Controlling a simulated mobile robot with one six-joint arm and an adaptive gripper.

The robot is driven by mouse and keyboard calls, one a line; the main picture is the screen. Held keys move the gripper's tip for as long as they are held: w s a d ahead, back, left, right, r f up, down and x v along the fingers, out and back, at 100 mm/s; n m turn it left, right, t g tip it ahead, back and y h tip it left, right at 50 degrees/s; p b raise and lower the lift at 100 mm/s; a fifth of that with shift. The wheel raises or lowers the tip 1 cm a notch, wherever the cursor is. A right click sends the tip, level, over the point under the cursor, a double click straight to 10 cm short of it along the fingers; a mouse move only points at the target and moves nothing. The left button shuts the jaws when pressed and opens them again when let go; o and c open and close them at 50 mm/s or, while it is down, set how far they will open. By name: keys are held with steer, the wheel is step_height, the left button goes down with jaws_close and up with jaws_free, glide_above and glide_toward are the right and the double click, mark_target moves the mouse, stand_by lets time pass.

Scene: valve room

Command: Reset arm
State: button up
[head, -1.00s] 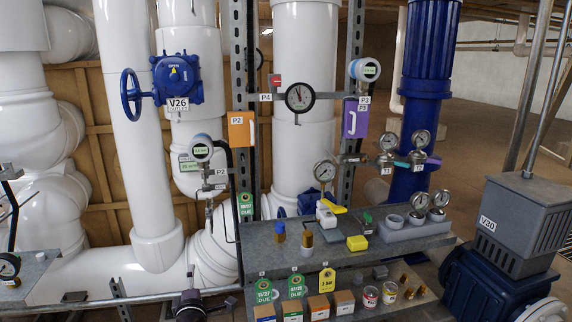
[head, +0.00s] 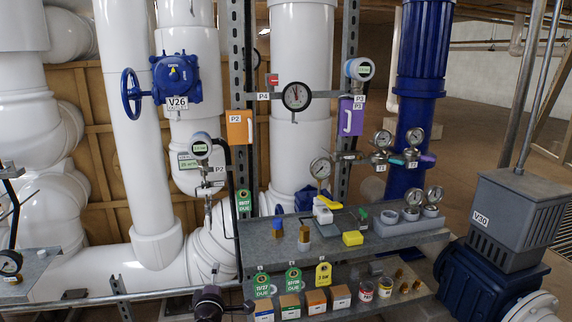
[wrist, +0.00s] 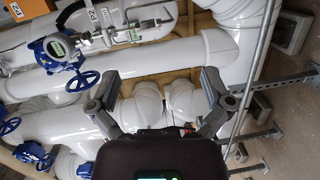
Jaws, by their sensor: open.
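My gripper (wrist: 160,90) is open in the wrist view, with its two fingers spread wide and nothing between them. White pipes run behind and between the fingers. In the head view a dark rounded part, which looks like part of my arm, shows at the bottom edge left of the lower shelf; the fingers cannot be made out there.
The grey upper shelf (head: 300,252) holds caps, fittings and gauges. The lower shelf (head: 345,312) holds small boxes, tins and tags. The V26 valve (head: 177,78) and P4 gauge (head: 296,97) are behind. The V30 valve (head: 515,222) stands at right. A metal rail (head: 110,299) runs along the front.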

steer(key=w+d+f+m+g+h, duration=0.1)
steer(key=d+f+m+g+h, duration=0.3)
steer(key=d, duration=0.6)
steer(key=w+d+f+m+g+h, duration=0.25)
steer(key=d+f+m, duration=0.2)
steer(key=d, duration=0.65)
steer(key=s+d+f+m+g+y, duration=0.3)
steer(key=s+d+f+m+g, duration=0.15)
steer(key=s+d, duration=0.2)
steer(key=s+d+f+m+g+y, duration=0.2)
steer(key=s+d+f+m+g, duration=0.3)
steer(key=d, duration=0.3)
step_height(320, 180, up, 18)
steer(key=g+p, duration=0.1)
steer(key=p, duration=1.6)
steer(key=shift+w, duration=0.1)
